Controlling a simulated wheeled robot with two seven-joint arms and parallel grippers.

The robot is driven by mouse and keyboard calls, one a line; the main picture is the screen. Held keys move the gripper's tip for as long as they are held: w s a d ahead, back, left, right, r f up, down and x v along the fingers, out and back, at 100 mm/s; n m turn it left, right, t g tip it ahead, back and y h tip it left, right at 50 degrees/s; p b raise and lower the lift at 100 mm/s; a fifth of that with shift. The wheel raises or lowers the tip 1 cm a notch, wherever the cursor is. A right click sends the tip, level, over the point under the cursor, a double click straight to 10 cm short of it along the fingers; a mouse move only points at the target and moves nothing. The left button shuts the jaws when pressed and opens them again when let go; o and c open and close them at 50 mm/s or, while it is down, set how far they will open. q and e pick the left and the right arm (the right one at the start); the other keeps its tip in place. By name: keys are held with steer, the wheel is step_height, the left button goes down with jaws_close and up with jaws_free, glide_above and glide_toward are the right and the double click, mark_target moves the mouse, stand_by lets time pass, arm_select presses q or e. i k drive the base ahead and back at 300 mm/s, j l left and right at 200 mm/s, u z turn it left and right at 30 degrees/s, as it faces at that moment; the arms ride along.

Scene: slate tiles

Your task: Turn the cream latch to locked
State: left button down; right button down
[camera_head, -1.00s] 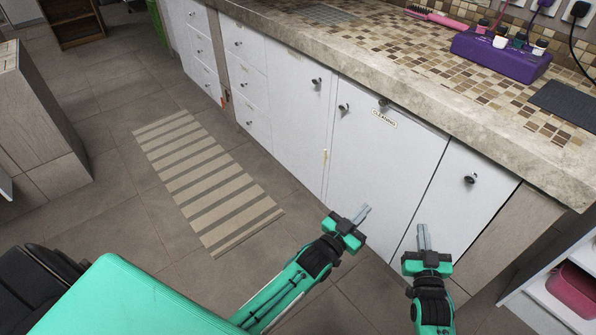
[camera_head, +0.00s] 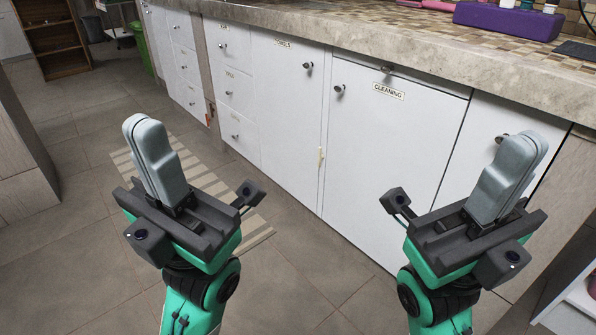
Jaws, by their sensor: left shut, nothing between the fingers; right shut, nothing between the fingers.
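A small cream latch (camera_head: 321,157) is on the white cabinet front, at the seam between the door labelled CLEANING (camera_head: 392,150) and the door to its left (camera_head: 285,120). It looks upright, but it is too small to tell its exact setting. My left gripper (camera_head: 144,124) is shut and empty, raised in front of the striped mat, well left of the latch. My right gripper (camera_head: 530,142) is shut and empty, well right of the latch, in front of the right-hand cabinet door. Neither gripper touches the latch, and nothing hides it.
The stone counter (camera_head: 400,50) overhangs the cabinets, with a purple box (camera_head: 505,20) on top. Dark round knobs (camera_head: 339,88) stick out from the doors. A striped mat (camera_head: 205,178) lies on the tiled floor. The space between my grippers is clear.

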mark_target(320, 155)
steer(key=i+l+z, duration=0.1)
steer(key=i, duration=0.4)
steer(key=i+l+z, duration=0.1)
steer(key=i+l, duration=0.15)
steer(key=i, duration=0.3)
